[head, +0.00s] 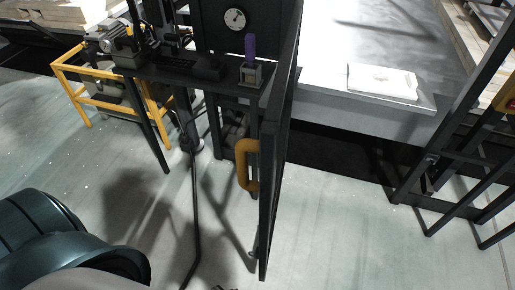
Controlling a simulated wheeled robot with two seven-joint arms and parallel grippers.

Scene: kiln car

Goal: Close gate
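The gate is a tall dark panel (272,190), seen nearly edge-on. It stands open, swung out toward me from the dark frame behind it. A yellow D-shaped handle (241,165) is fixed on its left face. The gate's lower end hangs over the pale floor, with a small fitting near its bottom corner. Neither of my grippers can be made out in the head view, and nothing is seen touching the gate or handle. A small dark bit at the bottom edge is too cut off to identify.
A dark shelf (180,72) left of the gate carries a purple-handled tool (250,48) in a holder. A round gauge (235,19) is behind. A yellow rail frame (85,97) stands left. Right are a pale platform (330,98) and dark railing (462,122). Floor is open in front.

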